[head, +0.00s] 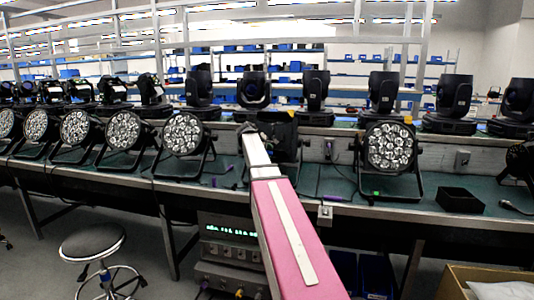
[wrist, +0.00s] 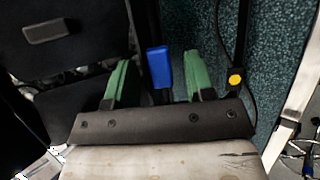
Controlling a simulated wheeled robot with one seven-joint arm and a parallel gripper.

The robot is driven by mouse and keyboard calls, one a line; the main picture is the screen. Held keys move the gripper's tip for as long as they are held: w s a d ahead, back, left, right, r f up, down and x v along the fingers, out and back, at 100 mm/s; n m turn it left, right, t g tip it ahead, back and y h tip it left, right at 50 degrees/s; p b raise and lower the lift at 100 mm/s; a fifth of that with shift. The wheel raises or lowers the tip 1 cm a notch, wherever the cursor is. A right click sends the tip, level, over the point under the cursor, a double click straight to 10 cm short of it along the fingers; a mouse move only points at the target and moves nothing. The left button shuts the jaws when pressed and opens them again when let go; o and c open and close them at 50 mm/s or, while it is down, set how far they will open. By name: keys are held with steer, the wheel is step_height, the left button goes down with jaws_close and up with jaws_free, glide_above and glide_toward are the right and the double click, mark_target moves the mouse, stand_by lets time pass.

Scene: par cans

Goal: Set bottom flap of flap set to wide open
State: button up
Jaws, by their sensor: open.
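My gripper (wrist: 159,60) is open in the wrist view, with one green finger pad on each side. A blue tab (wrist: 158,68) stands upright between the pads, with a gap on both sides. A dark panel (wrist: 75,60) with a small grey block (wrist: 50,31) on it fills the left of the wrist view. I cannot tell surely which part is the bottom flap. In the head view a black fixture with flat plates (head: 285,132) stands on the bench at the end of my arm. My arm hides part of it, and its flap angles are unclear.
Par cans stand in a row on the green bench, one left (head: 183,134) and one right (head: 390,147) of the black fixture. A black open box (head: 460,200) lies at the right. A cable with a yellow button (wrist: 236,78) runs right of my gripper.

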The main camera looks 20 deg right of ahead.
steer(key=c, duration=0.8)
steer(key=shift+c, duration=0.2)
steer(key=shift+s+f, duration=0.1)
steer(key=shift+s+a+f+m+t+h, duration=0.15)
steer(key=shift+f+m+t+h, duration=0.25)
steer(key=shift+f+t+h, duration=0.55)
steer(key=shift+s+a+f+m+t+h, duration=0.15)
steer(key=shift+f+m+t+h, duration=0.25)
steer(key=shift+f+t+h, duration=0.45)
steer(key=shift+s+a+f+m+t+h, duration=0.15)
steer(key=shift+f+m+t+h, duration=0.25)
steer(key=shift+f+t+h, duration=0.5)
steer(key=shift+d+r+h, duration=0.1)
steer(key=shift+r+h, duration=0.05)
steer(key=shift+h, duration=0.15)
